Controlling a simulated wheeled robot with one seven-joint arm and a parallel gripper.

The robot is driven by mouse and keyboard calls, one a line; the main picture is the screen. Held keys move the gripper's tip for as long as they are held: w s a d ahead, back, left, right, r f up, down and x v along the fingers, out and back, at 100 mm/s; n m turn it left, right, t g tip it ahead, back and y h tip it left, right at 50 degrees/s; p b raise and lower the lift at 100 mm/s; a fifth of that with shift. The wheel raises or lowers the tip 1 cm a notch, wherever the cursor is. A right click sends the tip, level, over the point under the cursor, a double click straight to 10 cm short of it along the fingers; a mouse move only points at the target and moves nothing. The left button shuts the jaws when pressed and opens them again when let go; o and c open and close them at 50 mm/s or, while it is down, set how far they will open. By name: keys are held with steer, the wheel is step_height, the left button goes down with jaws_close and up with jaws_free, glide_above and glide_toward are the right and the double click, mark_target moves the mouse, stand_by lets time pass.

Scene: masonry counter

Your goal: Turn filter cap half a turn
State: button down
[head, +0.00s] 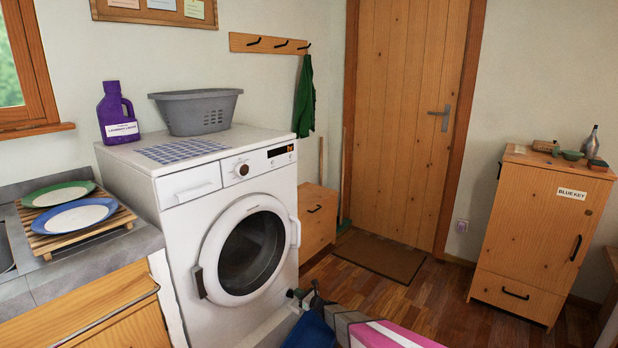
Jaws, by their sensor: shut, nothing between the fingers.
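The white washing machine (177,172) stands left of the middle with its round door (212,275) closed. A round dial (242,170) sits on its upper front panel. I see no filter cap; the lowest part of the machine's front is cut off or hidden at the bottom of the view.
A grey basket (197,112) and a purple bottle (113,108) stand on the machine. A wooden cabinet (535,235) stands right; floor near the mat (380,256) is clear.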

mark_target(289, 286)
steer(key=shift+x, duration=1.15)
steer(key=shift+w, duration=0.25)
steer(key=shift+w+a+f, duration=0.15)
steer(key=shift+w, duration=0.15)
steer(key=shift+s+a, duration=0.1)
steer(key=shift+a, duration=0.05)
steer(key=shift+r, duration=0.35)
steer(key=shift+s+v, duration=0.25)
steer(key=shift+v, duration=3.3)
steer(key=shift+a+r, duration=0.15)
steer(key=shift+a, duration=0.05)
